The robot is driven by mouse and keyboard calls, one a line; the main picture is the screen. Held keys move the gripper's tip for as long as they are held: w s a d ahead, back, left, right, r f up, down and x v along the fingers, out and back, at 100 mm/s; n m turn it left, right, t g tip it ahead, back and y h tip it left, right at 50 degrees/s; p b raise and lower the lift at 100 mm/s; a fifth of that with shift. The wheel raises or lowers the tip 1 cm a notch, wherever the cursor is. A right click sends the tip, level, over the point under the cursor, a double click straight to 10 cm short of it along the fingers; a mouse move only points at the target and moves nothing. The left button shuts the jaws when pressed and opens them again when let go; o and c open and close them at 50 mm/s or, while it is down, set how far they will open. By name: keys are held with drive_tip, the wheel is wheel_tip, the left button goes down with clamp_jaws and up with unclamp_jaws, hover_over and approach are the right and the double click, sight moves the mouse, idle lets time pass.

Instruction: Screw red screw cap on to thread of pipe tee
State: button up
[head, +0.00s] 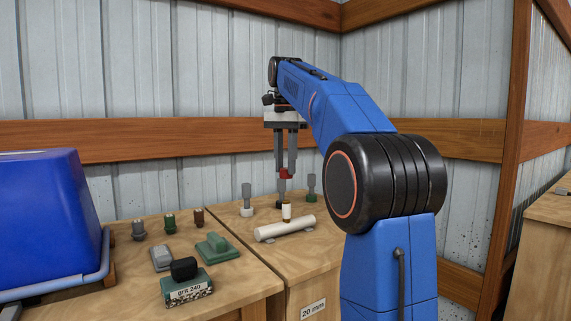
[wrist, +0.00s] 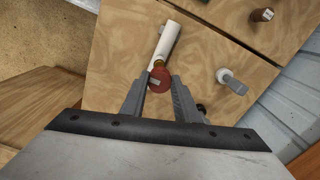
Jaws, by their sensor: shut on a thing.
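The red screw cap (head: 286,174) is held between the fingertips of my gripper (head: 286,170), in the air above the bench. In the wrist view the cap (wrist: 160,80) is a red disc with a grey grip between the fingers (wrist: 160,79). The pipe tee (head: 270,232) is a white pipe lying on the bench, with an upright branch and brown thread (head: 286,205). In the head view the cap shows above the thread with a gap. In the wrist view the cap partly hides the thread (wrist: 157,63) and the pipe (wrist: 169,38) runs away behind it.
On the left bench stand a blue bin (head: 45,220), several small fittings, sanding blocks and a grit box (head: 187,289). The wall is close behind.

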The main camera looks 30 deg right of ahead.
drive_tip(key=shift+f, duration=2.85)
drive_tip(key=shift+f, duration=1.35)
drive_tip(key=o, duration=1.1)
wheel_tip(320, 180, up, 12)
